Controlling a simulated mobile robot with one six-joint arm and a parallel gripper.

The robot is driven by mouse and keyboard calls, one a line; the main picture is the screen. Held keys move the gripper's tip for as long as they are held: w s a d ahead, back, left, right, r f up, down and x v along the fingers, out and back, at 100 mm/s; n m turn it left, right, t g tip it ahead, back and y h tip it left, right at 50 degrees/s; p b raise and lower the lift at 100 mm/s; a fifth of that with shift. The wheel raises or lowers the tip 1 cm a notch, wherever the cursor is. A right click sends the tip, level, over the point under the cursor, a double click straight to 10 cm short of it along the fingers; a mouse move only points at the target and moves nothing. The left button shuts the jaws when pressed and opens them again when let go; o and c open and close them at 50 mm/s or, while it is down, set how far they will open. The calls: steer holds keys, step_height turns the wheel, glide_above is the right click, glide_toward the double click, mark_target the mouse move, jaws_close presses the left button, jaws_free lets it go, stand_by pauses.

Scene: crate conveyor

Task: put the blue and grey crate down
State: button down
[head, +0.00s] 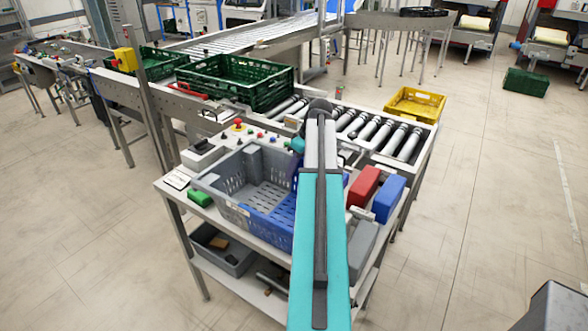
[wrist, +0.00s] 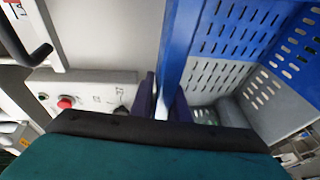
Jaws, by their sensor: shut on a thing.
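The blue and grey crate (head: 232,201) is on or just above the white tabletop in the head view, level, with its grey part at the left and its blue part at the right front. My arm covers its right side, and I cannot tell whether its base touches the table. In the wrist view its blue wall (wrist: 184,45) runs down between the two fingers of my gripper (wrist: 164,100). The gripper is shut on that wall. In the head view the fingers are hidden behind my arm.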

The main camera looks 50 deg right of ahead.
steer(key=c, duration=1.7)
jaws_free()
steer(key=shift+r, duration=0.2)
steer(key=shift+b+v, duration=1.45)
steer(key=shift+v, duration=4.45)
